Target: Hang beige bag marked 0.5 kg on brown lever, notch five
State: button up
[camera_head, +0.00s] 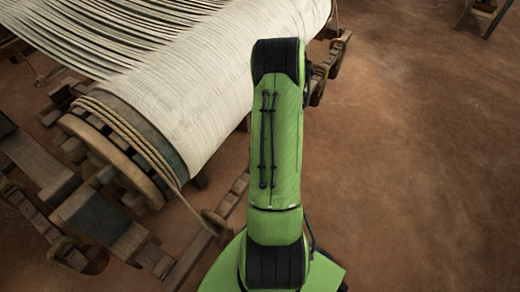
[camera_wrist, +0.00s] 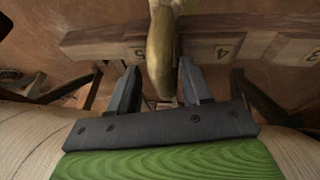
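In the wrist view my gripper (camera_wrist: 160,78) has its two dark fingers spaced apart. A smooth golden-brown, curved thing (camera_wrist: 162,48) lies between them and runs up out of the top of the picture. It fills most of the gap, but I cannot tell whether both fingers press on it. No weight mark shows, so I cannot tell if it is part of the beige bag. Behind it a brown wooden lever (camera_wrist: 196,42) runs across, with a 5 at the left and a 4 at the right. In the head view my green arm hides the gripper.
In the head view a large roll of off-white cloth or yarn (camera_head: 215,75) with a wooden end disc (camera_head: 112,160) lies at the left. Wooden beams and blocks (camera_head: 105,215) stand below it.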

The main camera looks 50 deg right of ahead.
jog(key=shift+a, duration=0.4)
jog(key=p+v, duration=0.4)
jog(key=v, duration=1.1)
jog(key=shift+s+d+r+p, duration=0.25)
jog(key=shift+d+r+p, duration=0.05)
jog(key=w+a+r+y+p, duration=0.1)
jog(key=w+a+r+p, duration=0.2)
jog(key=a+r, duration=0.65)
jog(key=w+a+r+p, duration=0.35)
jog(key=a+r, duration=0.45)
jog(key=r, duration=0.3)
jog(key=s+a+r+m+t+p, duration=0.1)
jog(key=s+a+r+p, duration=0.2)
jog(key=s+a+r, duration=0.6)
jog(key=shift+a+r+y+p, duration=0.4)
jog(key=shift+a+r, duration=0.25)
jog(key=shift+a, duration=0.4)
